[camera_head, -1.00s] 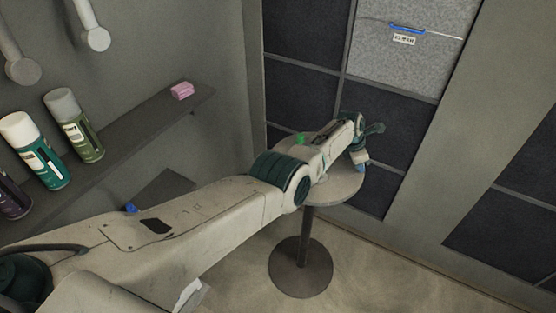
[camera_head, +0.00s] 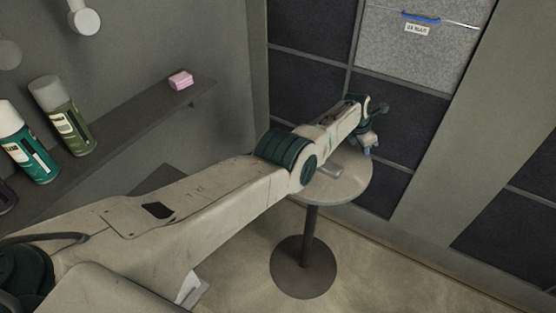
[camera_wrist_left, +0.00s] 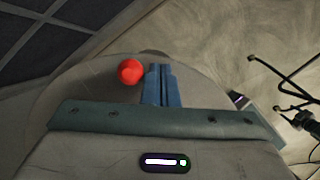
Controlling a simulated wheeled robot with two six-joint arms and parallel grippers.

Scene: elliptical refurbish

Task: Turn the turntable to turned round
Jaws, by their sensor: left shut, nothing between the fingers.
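The turntable is a round grey top (camera_head: 348,188) on a dark pedestal with a round foot. Its top also shows in the left wrist view (camera_wrist_left: 85,85). A red ball-shaped knob (camera_wrist_left: 130,71) stands on the top near its edge. My left gripper (camera_wrist_left: 161,84) has blue fingers, shut and empty, just right of the red knob in the wrist view; I cannot tell whether they touch. In the head view the left gripper (camera_head: 368,150) is over the table's far right side. A grey bar (camera_head: 325,171) shows on the top beside my arm, which hides much of the table.
A wall shelf (camera_head: 130,130) at left carries spray cans (camera_head: 64,115) and a pink block (camera_head: 180,80). Dark panels (camera_head: 400,125) stand close behind the table. The floor (camera_head: 390,270) is clear at front right.

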